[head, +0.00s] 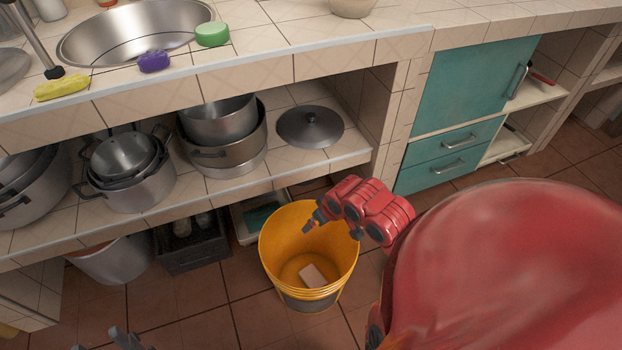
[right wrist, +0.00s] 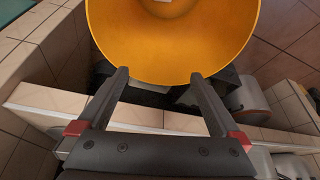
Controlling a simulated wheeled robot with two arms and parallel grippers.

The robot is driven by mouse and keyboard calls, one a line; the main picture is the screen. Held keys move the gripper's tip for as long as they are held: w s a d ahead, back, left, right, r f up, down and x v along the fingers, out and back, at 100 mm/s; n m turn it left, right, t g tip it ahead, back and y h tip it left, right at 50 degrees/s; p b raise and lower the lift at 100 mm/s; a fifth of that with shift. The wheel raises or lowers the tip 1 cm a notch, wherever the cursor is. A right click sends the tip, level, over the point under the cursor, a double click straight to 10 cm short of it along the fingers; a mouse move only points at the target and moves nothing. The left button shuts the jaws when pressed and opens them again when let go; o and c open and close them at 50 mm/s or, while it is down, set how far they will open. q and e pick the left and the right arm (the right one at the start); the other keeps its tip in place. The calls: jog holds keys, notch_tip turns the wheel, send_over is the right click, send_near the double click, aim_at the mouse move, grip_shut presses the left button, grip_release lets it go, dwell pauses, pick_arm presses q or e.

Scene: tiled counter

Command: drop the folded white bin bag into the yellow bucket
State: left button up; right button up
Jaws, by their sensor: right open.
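The yellow bucket (head: 282,235) stands on the floor in front of the lower shelf. A small pale folded piece (head: 312,275), which looks like the folded white bin bag, lies on the bucket's bottom. My right gripper (head: 332,230) is over the bucket's upper right side, open and empty.
The tiled shelf holds steel pots (head: 125,170) and a lid (head: 310,127). A dark crate (head: 192,245) and a grey bin (head: 110,262) stand left of the bucket. The counter above holds a sink (head: 135,30) and sponges. Floor in front of the bucket is clear.

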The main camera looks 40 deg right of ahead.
jog(key=p+v, duration=0.9)
jog(key=v, duration=0.2)
jog(key=shift+s+r+p, duration=0.2)
jog(key=shift+r+p, duration=0.1)
